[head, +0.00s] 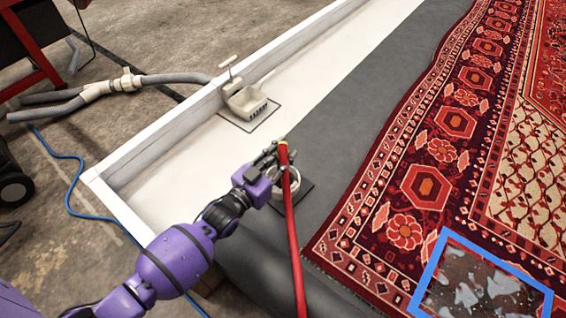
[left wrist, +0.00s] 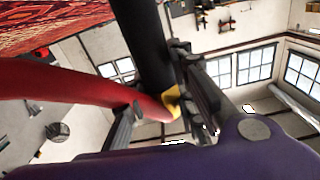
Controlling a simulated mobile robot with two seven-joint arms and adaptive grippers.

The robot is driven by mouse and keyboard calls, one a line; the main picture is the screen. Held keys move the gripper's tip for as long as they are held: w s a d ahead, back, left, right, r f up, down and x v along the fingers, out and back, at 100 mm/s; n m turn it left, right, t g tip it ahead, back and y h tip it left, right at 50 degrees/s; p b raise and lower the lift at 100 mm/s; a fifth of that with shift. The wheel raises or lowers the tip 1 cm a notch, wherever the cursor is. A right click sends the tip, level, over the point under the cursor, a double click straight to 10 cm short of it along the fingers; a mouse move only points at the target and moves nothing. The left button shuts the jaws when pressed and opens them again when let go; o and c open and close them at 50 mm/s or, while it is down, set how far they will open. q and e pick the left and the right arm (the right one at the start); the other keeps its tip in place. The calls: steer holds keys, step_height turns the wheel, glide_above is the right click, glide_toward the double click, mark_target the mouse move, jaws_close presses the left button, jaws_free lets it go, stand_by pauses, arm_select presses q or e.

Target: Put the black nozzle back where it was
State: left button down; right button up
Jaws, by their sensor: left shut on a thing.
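My left gripper (head: 273,158) is shut on the black nozzle (left wrist: 149,45) close to its yellow collar (left wrist: 173,102). In the left wrist view the nozzle is a thick black tube, with the red hose (left wrist: 70,92) bending away from the collar. In the head view the red hose (head: 293,235) hangs from the gripper to the bottom edge; the nozzle cannot be told apart from the dark fingers there. A cream ring-shaped piece (head: 293,187) on a dark square mat (head: 303,197) shows just below and beside the gripper, partly hidden by hose and hand. My right gripper is not in view.
A white raised wall (head: 165,132) edges the pit. A patterned red rug (head: 430,150) lies at right, with a blue frame (head: 428,270) on it. Grey hoses (head: 130,84) lie outside the wall.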

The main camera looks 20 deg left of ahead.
mark_target(278, 166)
arm_select(q)
steer(key=shift+w+a+f, duration=0.1)
steer(key=shift+w+f, duration=0.15)
step_height(278, 166, down, 4)
steer(key=shift+w+r+b, duration=0.15)
steer(key=shift+r+b, duration=0.05)
steer(key=shift+b, duration=0.95)
steer(key=shift+r, duration=0.15)
steer(key=c, duration=1.9)
jaws_free()
steer(key=shift+a+f, duration=0.1)
steer(key=shift+f, duration=0.15)
steer(key=o, duration=0.4)
steer(key=shift+o, duration=0.2)
